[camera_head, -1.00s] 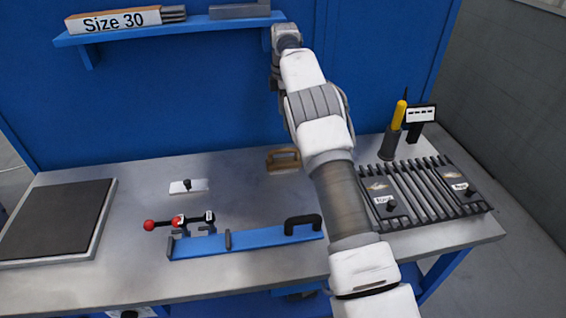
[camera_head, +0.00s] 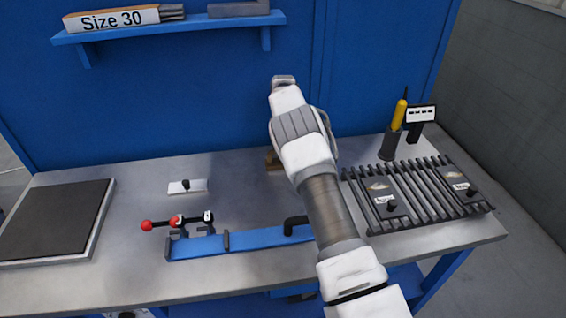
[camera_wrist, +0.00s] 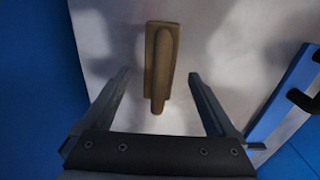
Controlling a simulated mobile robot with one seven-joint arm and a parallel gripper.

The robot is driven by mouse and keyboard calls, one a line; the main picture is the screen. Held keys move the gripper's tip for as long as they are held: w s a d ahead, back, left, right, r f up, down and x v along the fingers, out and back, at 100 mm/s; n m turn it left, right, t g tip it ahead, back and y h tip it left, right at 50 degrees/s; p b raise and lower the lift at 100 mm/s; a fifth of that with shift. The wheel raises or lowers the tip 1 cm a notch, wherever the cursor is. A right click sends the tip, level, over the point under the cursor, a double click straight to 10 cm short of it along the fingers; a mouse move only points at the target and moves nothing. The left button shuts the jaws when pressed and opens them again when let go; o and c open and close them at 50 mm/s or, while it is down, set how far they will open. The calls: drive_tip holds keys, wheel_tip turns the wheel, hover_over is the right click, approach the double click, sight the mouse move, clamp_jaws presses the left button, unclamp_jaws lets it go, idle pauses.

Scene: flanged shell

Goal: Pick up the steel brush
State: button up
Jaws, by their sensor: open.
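The steel brush, a brown wooden block with a long handle-like ridge, lies on the workbench. In the head view only its left part (camera_head: 272,160) shows beside my arm, which covers the rest. In the wrist view the brush (camera_wrist: 161,60) points lengthwise toward me, with its near end between the lines of the two fingers. My gripper (camera_wrist: 159,76) is open and empty, one finger on each side of the brush, with clear gaps. The fingers look above the bench; the exact height I cannot tell. In the head view my gripper is hidden by the arm.
A blue fixture with a black handle (camera_head: 205,246) lies in front of the brush. A slatted black rack (camera_head: 418,195) and a yellow-handled tool (camera_head: 398,115) in a holder stand right. A red-knobbed lever (camera_head: 147,226) and dark pad (camera_head: 55,220) are left. A blue shelf (camera_head: 190,32) hangs behind.

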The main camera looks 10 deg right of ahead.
wheel_tip(320, 180, down, 3)
drive_tip(key=shift+r, duration=0.1)
drive_tip(key=shift+c, duration=0.3)
clamp_jaws()
